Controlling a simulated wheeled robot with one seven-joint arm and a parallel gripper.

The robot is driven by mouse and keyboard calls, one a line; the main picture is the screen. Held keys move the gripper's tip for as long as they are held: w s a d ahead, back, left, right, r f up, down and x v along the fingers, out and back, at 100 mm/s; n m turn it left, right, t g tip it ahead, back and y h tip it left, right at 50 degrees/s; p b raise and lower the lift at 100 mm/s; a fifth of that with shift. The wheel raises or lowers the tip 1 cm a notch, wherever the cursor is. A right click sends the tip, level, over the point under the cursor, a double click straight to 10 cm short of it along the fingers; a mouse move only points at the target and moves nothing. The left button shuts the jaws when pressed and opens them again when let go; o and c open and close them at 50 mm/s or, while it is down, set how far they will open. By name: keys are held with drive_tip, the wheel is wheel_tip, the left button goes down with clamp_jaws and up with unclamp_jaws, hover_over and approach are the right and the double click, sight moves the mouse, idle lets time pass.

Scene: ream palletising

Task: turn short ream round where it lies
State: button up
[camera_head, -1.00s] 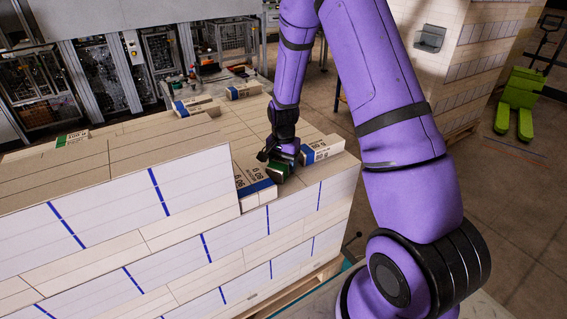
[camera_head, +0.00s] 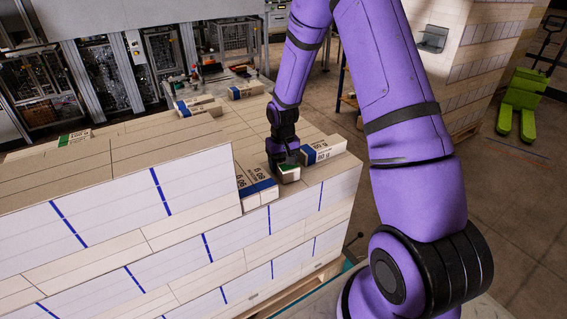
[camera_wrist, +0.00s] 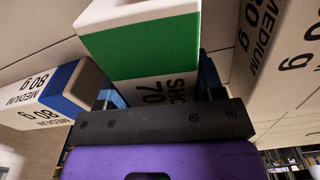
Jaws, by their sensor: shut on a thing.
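The short ream (camera_wrist: 150,55), white with a green band and black print reading "SHO" and "70", sits between the fingers of my gripper (camera_wrist: 162,95) in the wrist view. My gripper is shut on it. In the head view the short ream (camera_head: 288,174) is at the near right part of the pallet stack's top, below my gripper (camera_head: 283,160). The far side of the ream is hidden by the gripper. Whether it touches the layer beneath, I cannot tell.
Blue-banded reams stand close on either side: a pair (camera_head: 258,187) to the left and one (camera_head: 322,150) to the right. The stack (camera_head: 150,240) has a higher layer at left. More loose reams (camera_head: 197,106) lie at its far side. A green pallet truck (camera_head: 522,100) stands on the floor.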

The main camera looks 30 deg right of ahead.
drive_tip(key=shift+n, duration=0.7)
drive_tip(key=shift+a+f, duration=0.1)
drive_tip(key=shift+f, duration=0.05)
drive_tip(key=o, duration=1.2)
drive_tip(key=shift+c, duration=0.2)
wheel_tip(320, 180, up, 11)
drive_tip(key=shift+r, duration=0.1)
drive_tip(key=s+a+r+t, duration=0.2)
drive_tip(key=s+a+r, duration=0.1)
drive_tip(key=s+r, duration=0.8)
drive_tip(key=s+a+r+t, duration=0.2)
drive_tip(key=s+a+r, duration=0.1)
drive_tip(key=s+r, duration=0.75)
drive_tip(key=s+a+r+t, duration=0.1)
drive_tip(key=s+r, duration=0.3)
drive_tip(key=s, duration=0.5)
drive_tip(key=shift+a, duration=0.3)
